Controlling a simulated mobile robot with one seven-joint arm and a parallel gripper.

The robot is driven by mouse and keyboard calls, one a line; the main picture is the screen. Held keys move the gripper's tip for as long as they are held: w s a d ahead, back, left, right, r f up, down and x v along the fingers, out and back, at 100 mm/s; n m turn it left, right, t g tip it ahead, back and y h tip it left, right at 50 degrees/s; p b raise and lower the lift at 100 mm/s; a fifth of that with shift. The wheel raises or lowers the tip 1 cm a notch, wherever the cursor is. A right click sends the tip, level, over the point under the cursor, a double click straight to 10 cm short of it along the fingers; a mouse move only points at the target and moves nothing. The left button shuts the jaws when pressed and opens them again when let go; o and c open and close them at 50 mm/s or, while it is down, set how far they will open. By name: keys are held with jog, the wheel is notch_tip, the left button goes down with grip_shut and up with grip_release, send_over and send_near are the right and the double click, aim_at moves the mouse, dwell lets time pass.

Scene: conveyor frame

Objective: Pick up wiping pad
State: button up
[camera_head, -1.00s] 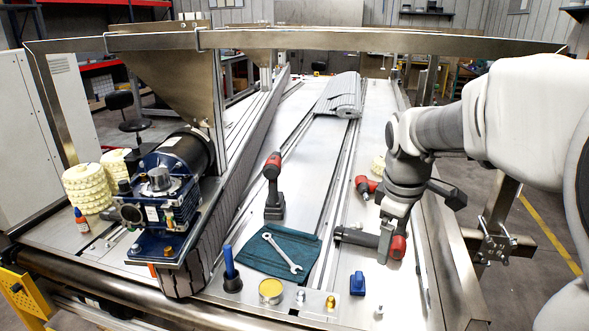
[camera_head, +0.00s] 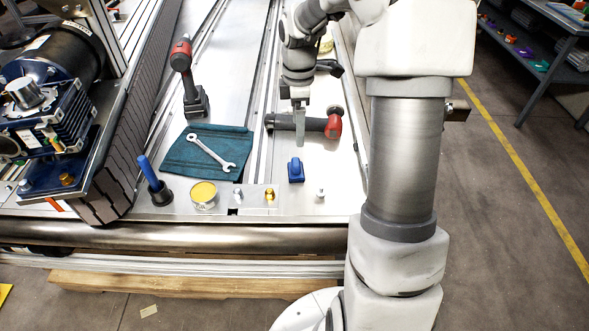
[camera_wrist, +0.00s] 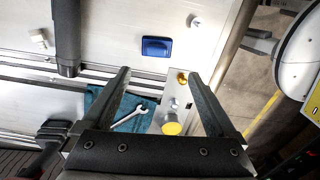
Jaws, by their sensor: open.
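A small blue pad with a raised grip (camera_head: 295,170) lies on the metal table near its front edge, and looks like the wiping pad. It also shows in the wrist view (camera_wrist: 157,47), just beyond the gap between the fingertips. My gripper (camera_head: 299,143) points down above the table, behind the pad in the head view and apart from it. In the wrist view my gripper (camera_wrist: 158,75) has its two fingers wide apart with nothing between them. A teal cloth (camera_head: 180,154) with a wrench (camera_head: 212,153) on it lies to the left.
A grey and red power tool (camera_head: 308,124) lies behind the pad, near my gripper. A yellow-topped tin (camera_head: 203,195), a plate with small fittings (camera_head: 254,197) and a small silver fitting (camera_head: 320,193) stand nearby. A red drill (camera_head: 188,80) stands farther left.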

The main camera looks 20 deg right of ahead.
jog(key=b, duration=0.2)
send_over(296, 162)
jog(key=f, duration=0.8)
jog(key=shift+s+d, duration=0.1)
jog(key=shift+s, duration=0.2)
jog(key=f, duration=0.2)
jog(key=f+b, duration=0.1)
jog(key=f, duration=0.2)
jog(key=shift+w+f, duration=0.35)
jog(key=c, duration=1)
jog(key=shift+r, duration=0.15)
notch_tip(296, 162, up, 4)
jog(key=shift+r+p, duration=0.1)
jog(key=shift+p, duration=0.5)
jog(key=s+d+r, duration=0.2)
jog(key=s+d+r+p, duration=0.1)
jog(key=s+d+r, duration=0.1)
jog(key=s+d, duration=0.1)
jog(key=s+d+r+p, duration=0.1)
jog(key=s+d+r, duration=0.1)
jog(key=s+d, duration=0.1)
jog(key=shift+s+d+r, duration=0.1)
jog(key=shift+r, duration=0.2)
